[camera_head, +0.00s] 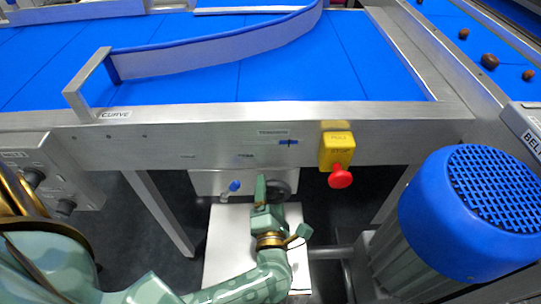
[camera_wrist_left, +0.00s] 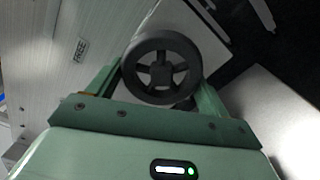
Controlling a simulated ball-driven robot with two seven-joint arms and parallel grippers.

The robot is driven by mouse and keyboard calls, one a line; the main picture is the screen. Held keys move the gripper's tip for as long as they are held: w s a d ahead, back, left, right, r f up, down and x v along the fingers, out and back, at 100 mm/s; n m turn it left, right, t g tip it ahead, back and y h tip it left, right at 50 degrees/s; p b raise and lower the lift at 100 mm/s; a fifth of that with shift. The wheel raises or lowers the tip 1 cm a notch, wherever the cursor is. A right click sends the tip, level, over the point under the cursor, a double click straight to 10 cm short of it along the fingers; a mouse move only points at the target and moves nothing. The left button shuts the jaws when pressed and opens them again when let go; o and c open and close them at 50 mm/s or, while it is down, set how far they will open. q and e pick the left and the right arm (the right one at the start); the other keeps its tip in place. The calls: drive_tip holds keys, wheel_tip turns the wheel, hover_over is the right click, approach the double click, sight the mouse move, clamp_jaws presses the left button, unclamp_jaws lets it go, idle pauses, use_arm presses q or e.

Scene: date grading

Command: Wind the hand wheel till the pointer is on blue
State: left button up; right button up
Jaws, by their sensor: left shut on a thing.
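The dark hand wheel (camera_head: 281,188) sits below the conveyor's front rail, partly hidden by my left gripper (camera_head: 266,189). In the left wrist view the spoked wheel (camera_wrist_left: 161,66) lies between the two green fingers, and my left gripper (camera_wrist_left: 162,82) is shut on it. On the rail above, a small blue mark (camera_head: 284,142) sits under a printed label (camera_head: 273,132). A thin dark line shows at the blue mark; it is too small to tell for sure whether this is the pointer. My right gripper is not in view.
A yellow box with a red stop button (camera_head: 340,178) is right of the wheel. A blue knob (camera_head: 235,186) is just left of it. A large blue motor cover (camera_head: 470,210) stands at right. The blue belt (camera_head: 290,75) with a curved metal guide lies behind the rail.

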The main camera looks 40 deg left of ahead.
use_arm(q)
drive_tip(key=shift+f+n, duration=0.3)
drive_tip(key=shift+n, duration=0.9)
drive_tip(key=shift+n+b, duration=0.4)
drive_tip(key=shift+n, duration=0.2)
drive_tip(key=shift+d, duration=0.1)
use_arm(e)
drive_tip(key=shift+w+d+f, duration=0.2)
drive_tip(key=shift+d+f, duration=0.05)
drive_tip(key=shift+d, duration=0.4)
use_arm(q)
drive_tip(key=shift+n, duration=0.3)
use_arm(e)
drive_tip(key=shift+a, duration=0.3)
use_arm(q)
drive_tip(key=o, duration=1)
drive_tip(key=shift+c, duration=0.2)
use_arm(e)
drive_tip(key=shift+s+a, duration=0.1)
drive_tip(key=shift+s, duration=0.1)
use_arm(q)
drive_tip(key=shift+r, duration=0.1)
